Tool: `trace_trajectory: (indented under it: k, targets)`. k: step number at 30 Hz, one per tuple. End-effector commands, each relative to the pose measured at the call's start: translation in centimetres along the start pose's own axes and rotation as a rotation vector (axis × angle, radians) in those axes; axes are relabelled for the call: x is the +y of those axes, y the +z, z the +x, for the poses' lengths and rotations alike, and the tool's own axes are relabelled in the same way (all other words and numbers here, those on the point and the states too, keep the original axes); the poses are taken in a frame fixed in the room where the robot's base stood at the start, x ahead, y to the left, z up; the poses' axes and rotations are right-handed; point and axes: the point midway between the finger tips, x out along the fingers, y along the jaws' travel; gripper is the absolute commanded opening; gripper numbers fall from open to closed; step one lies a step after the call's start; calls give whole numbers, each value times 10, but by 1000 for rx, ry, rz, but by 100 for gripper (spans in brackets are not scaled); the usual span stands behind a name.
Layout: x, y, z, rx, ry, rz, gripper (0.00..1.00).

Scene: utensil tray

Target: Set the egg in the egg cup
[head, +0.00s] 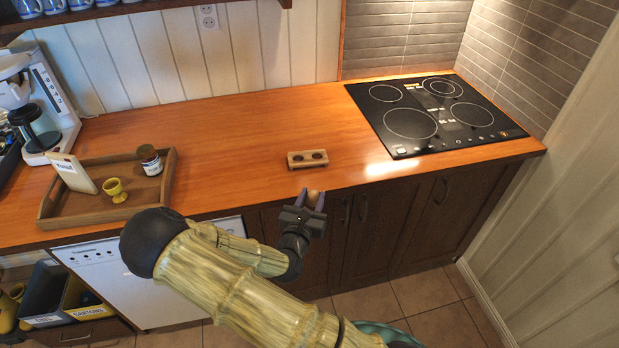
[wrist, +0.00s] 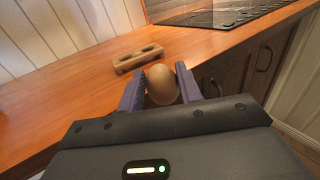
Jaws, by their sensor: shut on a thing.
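My gripper (head: 311,199) is shut on a brown egg (wrist: 162,85), which sits between its two purple fingers in the wrist view. In the head view the egg (head: 313,198) is partly hidden by the fingers, just off the front edge of the counter. The yellow egg cup (head: 116,190) stands upright in the wooden tray at the left, well away from my gripper. The cup looks empty.
A wooden block with two holes (head: 307,159) lies on the counter just beyond my gripper. The wooden tray (head: 167,183) also holds a jar (head: 149,160) and a leaning box or card (head: 74,173). A coffee machine (head: 50,105) stands behind it. A black hob (head: 440,113) is at right.

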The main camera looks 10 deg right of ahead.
Motion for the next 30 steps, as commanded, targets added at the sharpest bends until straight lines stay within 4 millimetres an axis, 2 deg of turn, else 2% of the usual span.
trace_trajectory:
  k: [1,3,10,14,21,30]
  targets:
    - [-5,-18,-3,5,39,-13,24]
    - [-7,-38,-7,7,101,-11,24]
    - [-15,-96,-18,6,278,-6,24]
    - [-19,-121,-22,5,356,-3,24]
    - [-23,-150,-27,2,447,0,24]
    - [-25,-174,-32,1,523,0,24]
